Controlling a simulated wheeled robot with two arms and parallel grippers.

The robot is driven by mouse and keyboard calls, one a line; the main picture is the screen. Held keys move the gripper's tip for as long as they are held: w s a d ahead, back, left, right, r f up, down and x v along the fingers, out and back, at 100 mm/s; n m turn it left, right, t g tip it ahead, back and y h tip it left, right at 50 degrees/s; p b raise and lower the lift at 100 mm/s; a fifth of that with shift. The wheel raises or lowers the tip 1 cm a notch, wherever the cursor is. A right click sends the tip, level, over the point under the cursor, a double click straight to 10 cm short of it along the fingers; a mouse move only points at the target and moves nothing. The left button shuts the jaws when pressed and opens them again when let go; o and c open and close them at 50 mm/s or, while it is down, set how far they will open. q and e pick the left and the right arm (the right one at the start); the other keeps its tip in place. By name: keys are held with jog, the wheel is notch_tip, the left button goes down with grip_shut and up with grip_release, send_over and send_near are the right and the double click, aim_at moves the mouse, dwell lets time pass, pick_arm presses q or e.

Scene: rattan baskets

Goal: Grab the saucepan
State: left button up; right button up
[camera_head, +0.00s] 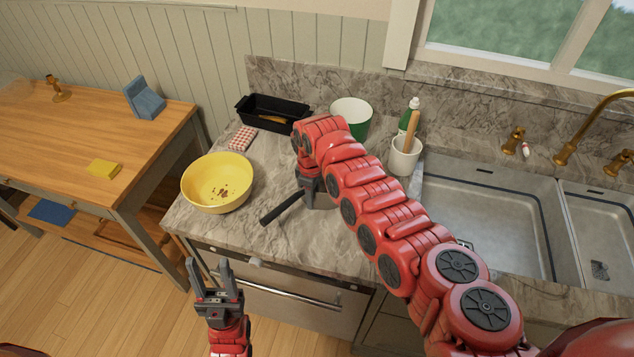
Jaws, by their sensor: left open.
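The saucepan sits on the marble counter, mostly hidden behind my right arm. Its dark handle (282,208) sticks out to the lower left, and a bit of its body shows below my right gripper. My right gripper (308,190) points down over the saucepan, at the inner end of the handle. Its fingertips are hard to make out, so I cannot tell whether they hold anything. My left gripper (208,268) is open and empty, pointing up in front of the counter, over the floor and apart from the saucepan.
A yellow bowl (206,200) with crumbs stands left of the handle. Behind are a black tray (262,112), a checked cloth (242,139), a green-and-white pot (352,110) and a utensil crock (403,158). A sink (490,215) lies right; a wooden table (60,140) stands left.

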jog(key=shift+f, duration=0.45)
grip_shut()
dwell(1.1)
